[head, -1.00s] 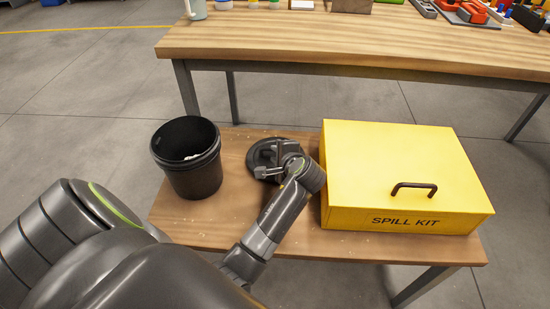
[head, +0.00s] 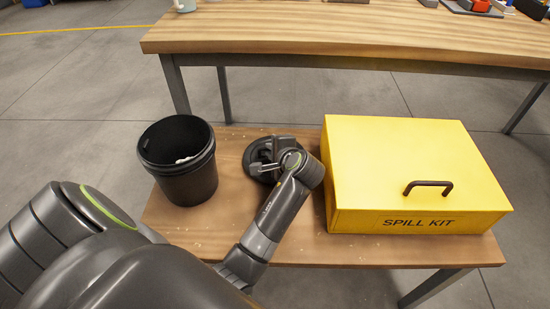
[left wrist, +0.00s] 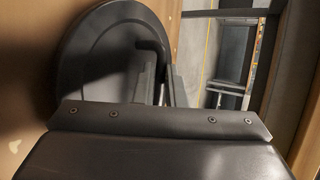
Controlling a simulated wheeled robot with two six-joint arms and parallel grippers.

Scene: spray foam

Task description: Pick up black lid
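The round black lid (head: 254,153) lies on the low wooden table between the black bucket and the yellow box. In the left wrist view the lid (left wrist: 85,70) fills the left side, with its dark bent handle (left wrist: 150,48) rising toward the fingers. My left gripper (head: 262,160) is over the lid and covers part of it. In the left wrist view the left gripper (left wrist: 160,85) shows two fingers with a gap, the handle's lower end near or between them. Contact cannot be told. My right gripper is out of view.
An open black bucket (head: 185,180) with something pale inside stands left of the lid. A yellow box marked SPILL KIT (head: 400,165) stands close on the right. The low table (head: 300,240) has free room in front. A higher workbench (head: 350,35) is behind.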

